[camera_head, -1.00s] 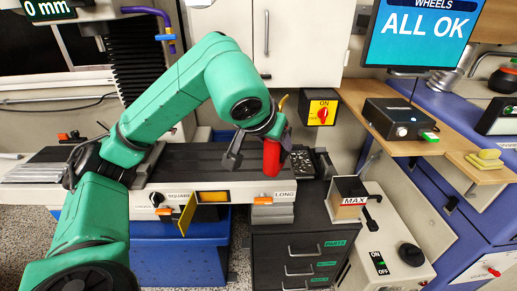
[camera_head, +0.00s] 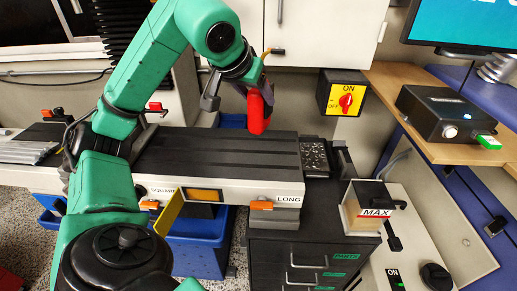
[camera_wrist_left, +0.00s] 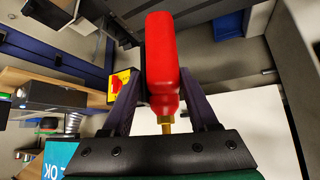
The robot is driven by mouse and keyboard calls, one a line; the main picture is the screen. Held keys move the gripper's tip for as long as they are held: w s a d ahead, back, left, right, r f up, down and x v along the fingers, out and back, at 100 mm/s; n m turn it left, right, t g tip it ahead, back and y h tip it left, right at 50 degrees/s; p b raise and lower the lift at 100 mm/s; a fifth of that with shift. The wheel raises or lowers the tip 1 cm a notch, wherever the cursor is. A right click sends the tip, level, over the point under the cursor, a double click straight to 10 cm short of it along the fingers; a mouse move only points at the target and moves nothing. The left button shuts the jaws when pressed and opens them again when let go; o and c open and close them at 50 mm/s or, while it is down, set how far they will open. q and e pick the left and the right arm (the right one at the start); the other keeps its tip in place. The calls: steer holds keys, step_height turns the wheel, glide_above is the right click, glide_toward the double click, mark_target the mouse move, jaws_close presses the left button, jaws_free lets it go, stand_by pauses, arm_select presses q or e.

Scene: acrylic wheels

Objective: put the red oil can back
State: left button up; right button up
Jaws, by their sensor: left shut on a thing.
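The red oil can (camera_head: 258,111) is held in my left gripper (camera_head: 240,98), above the dark grooved bed of the machine (camera_head: 215,155). In the left wrist view the red can (camera_wrist_left: 162,60) sits between the two dark fingers, with its brass-coloured neck (camera_wrist_left: 166,124) toward the palm. My left gripper (camera_wrist_left: 165,105) is shut on it. In the head view the can hangs slightly tilted, its yellowish spout (camera_head: 267,53) pointing up, and it appears clear of the bed. My right gripper is not in view.
A yellow box with a red switch (camera_head: 341,95) is on the wall right of the can. A dark drawer unit (camera_head: 310,250) and a box marked MAX (camera_head: 368,207) stand at right. A wooden shelf (camera_head: 400,95) holds a black device (camera_head: 440,113). White cabinet doors (camera_head: 330,30) are behind.

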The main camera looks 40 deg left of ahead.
mark_target(255, 128)
arm_select(q)
steer(key=f+b, duration=0.2)
steer(key=f, duration=0.1)
steer(key=f+b, duration=0.2)
steer(key=f, duration=0.2)
steer(key=f+b, duration=0.2)
steer(key=f, duration=0.2)
steer(key=shift+w, duration=0.4)
steer(key=shift+w+a+r, duration=0.1)
steer(key=shift+w, duration=0.05)
steer(key=shift+f, duration=0.2)
steer(key=o, duration=0.8)
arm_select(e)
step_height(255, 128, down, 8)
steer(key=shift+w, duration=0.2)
arm_select(q)
steer(key=shift+o, duration=0.2)
steer(key=shift+r, duration=0.15)
steer(key=shift+r, duration=0.35)
steer(key=p+v, duration=0.2)
steer(key=v, duration=0.9)
steer(key=shift+s+r+p, duration=0.2)
steer(key=shift+s+p, duration=0.15)
steer(key=shift+p, duration=0.05)
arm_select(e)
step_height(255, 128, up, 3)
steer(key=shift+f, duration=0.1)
